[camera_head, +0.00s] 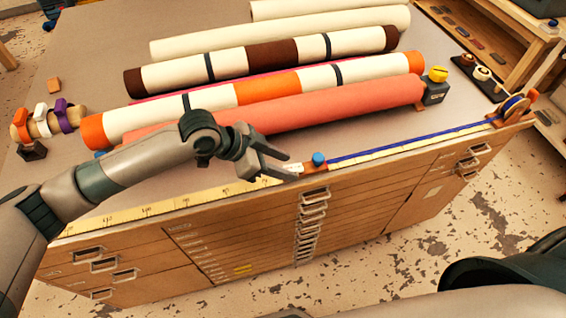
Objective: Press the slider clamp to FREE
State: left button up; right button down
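The slider clamp (315,168) is a small orange-brown block with a blue knob on top. It sits on the yellow measuring tape (150,211) along the table's front edge. A small white piece shows at its left side; I cannot read any FREE mark. My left gripper (289,166) is just left of the clamp, its two fingers spread apart and pointing towards it. Nothing shows held between them, and I cannot tell whether a fingertip touches the white piece. My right gripper is not in view.
Several rolls lie behind the clamp, the nearest a coral one (320,106). A blue strip (410,143) runs from the clamp to a reel (514,106) at the right corner. A yellow-topped black block (436,88) stands by the rolls. Drawers (240,240) fill the front below.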

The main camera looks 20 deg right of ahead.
pick_arm(q)
jog(key=b+v, duration=0.5)
jog(key=v, duration=1.2)
jog(key=shift+s+r, duration=0.1)
